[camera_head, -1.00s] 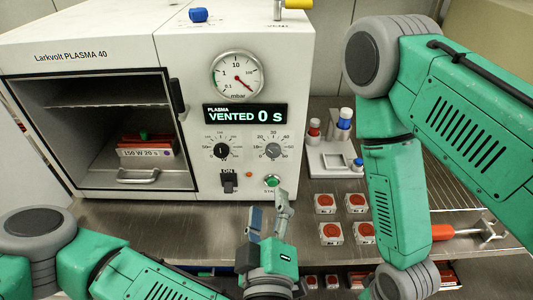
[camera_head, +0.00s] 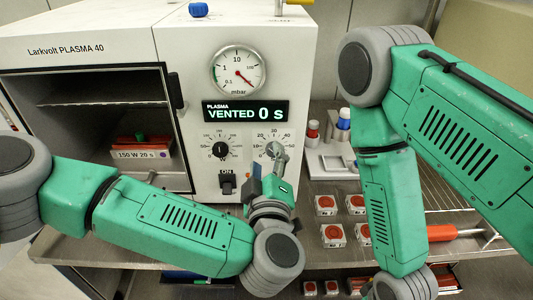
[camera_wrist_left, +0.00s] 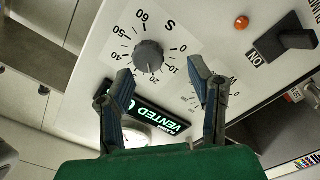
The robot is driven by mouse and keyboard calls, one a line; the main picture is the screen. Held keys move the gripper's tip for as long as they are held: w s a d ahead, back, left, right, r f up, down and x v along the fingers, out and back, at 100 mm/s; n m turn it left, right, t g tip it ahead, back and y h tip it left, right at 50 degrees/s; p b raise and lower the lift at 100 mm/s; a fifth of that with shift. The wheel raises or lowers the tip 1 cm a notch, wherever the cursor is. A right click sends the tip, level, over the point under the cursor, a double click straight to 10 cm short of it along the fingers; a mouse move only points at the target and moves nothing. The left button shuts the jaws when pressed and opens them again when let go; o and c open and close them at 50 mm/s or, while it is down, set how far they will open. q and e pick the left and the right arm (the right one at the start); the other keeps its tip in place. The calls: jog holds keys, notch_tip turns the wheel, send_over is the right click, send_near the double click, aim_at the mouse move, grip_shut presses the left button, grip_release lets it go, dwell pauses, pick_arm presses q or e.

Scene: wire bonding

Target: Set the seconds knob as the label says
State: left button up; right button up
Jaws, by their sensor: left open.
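The seconds knob (camera_wrist_left: 148,55) is a dark grey ribbed knob on a white dial marked 0 to 60 in the left wrist view. Its exact setting is hard to read. In the head view its dial (camera_head: 273,137) shows just behind my left gripper (camera_head: 268,172). In the wrist view my left gripper (camera_wrist_left: 163,84) is open, its two fingers apart in front of the panel; the knob appears just beyond the gap, apparently not touched. The label (camera_head: 140,155), on a carrier in the open chamber, reads 150 W 20 s.
The power knob (camera_head: 220,149) is left of the seconds dial. The display (camera_head: 246,111) reads VENTED 0 s. A black switch (camera_head: 227,184) marked ON and an orange lamp (camera_wrist_left: 242,22) are close by. Several red-topped boxes (camera_head: 326,205) stand on the bench to the right.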

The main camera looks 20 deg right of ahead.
pick_arm(q)
jog(key=d, duration=0.1)
jog(key=w+d, duration=0.2)
jog(key=shift+d+f, duration=0.15)
jog(key=shift+d, duration=0.15)
jog(key=shift+a, duration=0.65)
jog(key=c, duration=0.7)
jog(key=shift+a, duration=0.35)
grip_shut()
jog(key=shift+s+d, duration=0.15)
jog(key=shift+d, duration=0.1)
pick_arm(e)
jog(key=shift+s+d+f, duration=0.1)
jog(key=shift+d, duration=0.55)
